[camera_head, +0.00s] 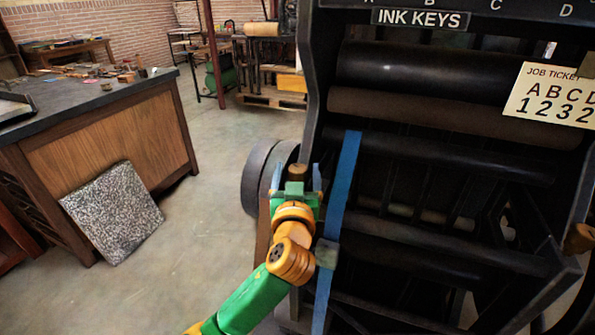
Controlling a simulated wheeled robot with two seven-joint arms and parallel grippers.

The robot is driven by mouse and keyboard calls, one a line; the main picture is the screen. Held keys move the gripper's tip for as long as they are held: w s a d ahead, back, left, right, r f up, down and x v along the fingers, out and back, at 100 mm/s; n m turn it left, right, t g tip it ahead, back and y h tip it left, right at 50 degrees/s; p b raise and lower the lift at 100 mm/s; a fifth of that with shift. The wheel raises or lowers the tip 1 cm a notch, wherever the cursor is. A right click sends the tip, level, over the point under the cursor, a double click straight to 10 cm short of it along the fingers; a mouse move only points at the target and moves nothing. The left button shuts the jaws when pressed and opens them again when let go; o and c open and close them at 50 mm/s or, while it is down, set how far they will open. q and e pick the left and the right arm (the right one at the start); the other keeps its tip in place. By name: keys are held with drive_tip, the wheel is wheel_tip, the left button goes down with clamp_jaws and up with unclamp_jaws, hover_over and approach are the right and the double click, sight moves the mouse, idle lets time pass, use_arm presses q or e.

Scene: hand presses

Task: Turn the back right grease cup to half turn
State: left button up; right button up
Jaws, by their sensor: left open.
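A small brown, round-topped grease cup (297,169) sits at the left side of the black press (312,85). My left gripper (297,178) is open, with one blue fingertip on each side of this cup in the picture. I cannot tell whether the fingers touch it. The cup's lower part is hidden behind the green gripper body. A second brown, rounded cup-like part (580,238) shows at the right edge, on the press's right side. I cannot tell which of them is the back right cup. No turn marking is readable. My right gripper is out of view.
A blue strap-like bar (346,180) runs upright just right of my left gripper. Dark rollers (430,72) fill the press, with a job ticket (555,95) at upper right. A wooden counter (110,150) and speckled slab (112,212) stand left. Floor between is clear.

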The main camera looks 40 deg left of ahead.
use_arm(q)
clamp_jaws()
drive_tip(key=shift+s, duration=0.1)
drive_tip(key=shift+h, duration=0.3)
drive_tip(key=m+h, duration=0.1)
drive_tip(key=m+t+h+p, duration=0.1)
drive_tip(key=h, duration=0.1)
drive_tip(key=m+t+h, duration=0.1)
drive_tip(key=shift+s+a+m+p, duration=0.1)
drive_tip(key=shift+a+m+p, duration=0.2)
drive_tip(key=shift+p, duration=0.05)
drive_tip(key=shift+a+m+t+h+p, duration=0.1)
drive_tip(key=shift+m+t+h+p, duration=0.4)
drive_tip(key=shift+m+h, duration=1.1)
drive_tip(key=shift+h, duration=0.9)
unclamp_jaws()
